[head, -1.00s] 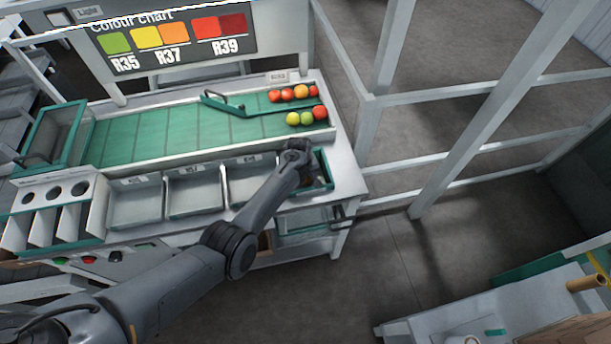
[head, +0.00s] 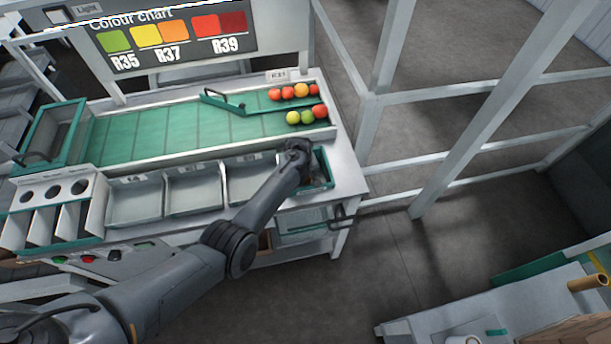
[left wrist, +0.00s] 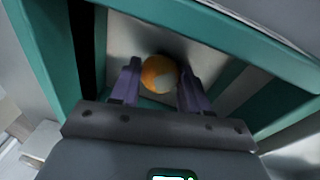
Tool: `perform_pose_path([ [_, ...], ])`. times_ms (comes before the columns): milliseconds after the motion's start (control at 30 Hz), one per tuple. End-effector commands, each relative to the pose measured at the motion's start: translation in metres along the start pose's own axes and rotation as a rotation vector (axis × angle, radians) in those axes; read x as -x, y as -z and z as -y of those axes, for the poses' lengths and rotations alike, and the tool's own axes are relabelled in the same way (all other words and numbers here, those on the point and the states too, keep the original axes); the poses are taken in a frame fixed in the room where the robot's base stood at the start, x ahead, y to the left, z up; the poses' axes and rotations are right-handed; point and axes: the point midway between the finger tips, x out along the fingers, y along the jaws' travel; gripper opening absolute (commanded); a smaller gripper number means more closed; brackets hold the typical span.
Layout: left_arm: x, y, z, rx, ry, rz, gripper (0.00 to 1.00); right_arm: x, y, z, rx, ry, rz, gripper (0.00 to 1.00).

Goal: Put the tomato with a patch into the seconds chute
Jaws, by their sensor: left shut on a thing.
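An orange tomato (left wrist: 155,72) with a pale grey patch on its lower right sits between the two fingers of my left gripper (left wrist: 158,80). The fingers are shut on it. In the left wrist view, it is over a metal-floored opening with a green rim (left wrist: 250,40). In the head view, my left gripper (head: 301,170) is at the green-rimmed opening (head: 327,172) at the right end of the bin row; its fingers and the tomato are largely hidden there. I cannot read a label on this opening. My right gripper is not in view.
Grey bins (head: 135,203) line the bench front, left of the opening. Behind lies a green belt (head: 160,132), with several red, orange, yellow and green tomatoes (head: 307,117) at its right end. A colour chart (head: 175,45) stands behind.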

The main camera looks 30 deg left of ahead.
Motion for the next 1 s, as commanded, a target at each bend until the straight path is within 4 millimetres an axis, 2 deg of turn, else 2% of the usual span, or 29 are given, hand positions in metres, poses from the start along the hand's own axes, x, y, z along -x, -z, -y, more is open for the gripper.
perform_pose_path([
  [400,-0.0063,-0.0006,0.0007,0.0,0.0,0.0,0.31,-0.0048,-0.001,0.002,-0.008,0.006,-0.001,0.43],
  [433,-0.0058,-0.0005,0.0005,0.0,-0.001,0.0,0.49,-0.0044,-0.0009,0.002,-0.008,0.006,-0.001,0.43],
  [600,-0.0056,-0.0005,0.0005,0.0,-0.001,0.0,0.75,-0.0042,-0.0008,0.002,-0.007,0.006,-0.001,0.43],
  [800,-0.0056,-0.0005,0.0006,0.0,0.0,0.0,0.75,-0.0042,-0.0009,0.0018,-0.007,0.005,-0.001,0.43],
  [933,-0.0057,-0.0006,0.0007,0.0,0.0,0.0,0.58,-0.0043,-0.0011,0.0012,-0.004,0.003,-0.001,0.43],
  [1000,-0.0058,-0.0006,0.0007,0.0,0.0,0.0,0.58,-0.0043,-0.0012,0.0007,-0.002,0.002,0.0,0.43],
])
